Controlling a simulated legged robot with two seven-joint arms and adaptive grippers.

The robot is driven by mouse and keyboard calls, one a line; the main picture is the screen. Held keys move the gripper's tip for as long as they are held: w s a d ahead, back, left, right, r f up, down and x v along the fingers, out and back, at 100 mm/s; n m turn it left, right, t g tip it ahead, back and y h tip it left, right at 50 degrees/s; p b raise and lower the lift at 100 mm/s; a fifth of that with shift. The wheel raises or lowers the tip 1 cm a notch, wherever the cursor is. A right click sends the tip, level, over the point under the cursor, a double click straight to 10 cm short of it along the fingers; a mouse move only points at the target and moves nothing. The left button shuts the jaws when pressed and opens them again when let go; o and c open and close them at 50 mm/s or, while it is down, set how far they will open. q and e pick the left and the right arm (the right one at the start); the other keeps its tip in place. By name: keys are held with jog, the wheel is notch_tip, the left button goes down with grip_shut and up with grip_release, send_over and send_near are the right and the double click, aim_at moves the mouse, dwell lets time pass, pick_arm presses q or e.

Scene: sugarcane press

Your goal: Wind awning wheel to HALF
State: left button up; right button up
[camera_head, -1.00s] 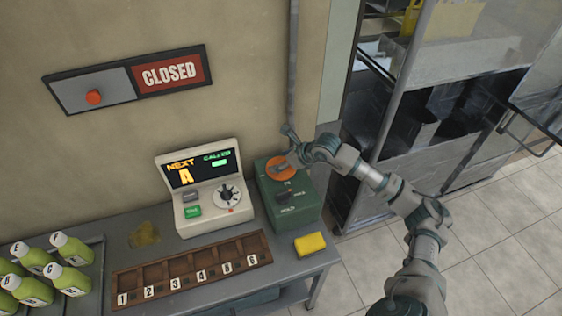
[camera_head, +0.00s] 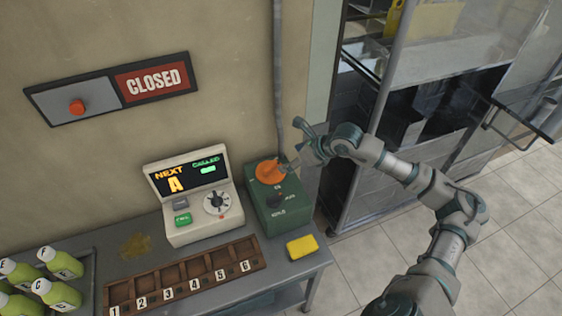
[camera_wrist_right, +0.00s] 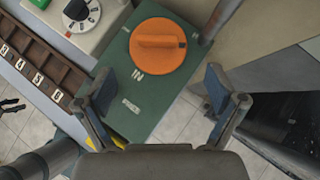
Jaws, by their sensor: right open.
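The orange wheel (camera_head: 269,171), a round disc with a raised grip bar, sits on top of a green box (camera_head: 282,213) at the table's right end. In the right wrist view the wheel (camera_wrist_right: 157,45) lies just beyond the fingertips, its bar running roughly left to right with a dark mark at its right end. My right gripper (camera_head: 298,146) is open and empty, just right of the wheel. In the right wrist view its fingers (camera_wrist_right: 160,82) are spread wide over the green box, apart from the wheel.
A console (camera_head: 193,203) with a screen and dial stands left of the box. A numbered wooden rack (camera_head: 185,275), yellow sponge (camera_head: 301,246) and green bottles (camera_head: 62,264) are on the table. A vertical pipe (camera_head: 279,70) runs behind the box. A CLOSED sign (camera_head: 152,82) hangs above.

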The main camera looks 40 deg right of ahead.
jog(key=shift+s+d+r, duration=0.1)
jog(key=shift+s+r, duration=0.3)
jog(key=shift+r, duration=0.05)
pick_arm(q)
notch_tip(320, 180, down, 5)
jog(key=p, duration=0.2)
pick_arm(e)
jog(key=m+g+h, duration=0.1)
jog(key=g+h, duration=0.1)
jog(key=g, duration=0.2)
send_near(271, 165)
pick_arm(q)
notch_tip(271, 165, up, 7)
jog(key=b, duration=0.2)
jog(key=shift+s+a+b, duration=0.15)
jog(key=shift+a+b, duration=0.1)
jog(key=shift+b, duration=0.15)
pick_arm(e)
jog(key=x, duration=1)
jog(key=shift+s, duration=0.1)
pick_arm(q)
jog(key=shift+d+r, duration=0.1)
pick_arm(e)
jog(key=shift+d, duration=0.1)
jog(key=c, duration=1.1)
pick_arm(q)
jog(key=shift+r, duration=0.1)
pick_arm(e)
jog(key=shift+c, duration=0.2)
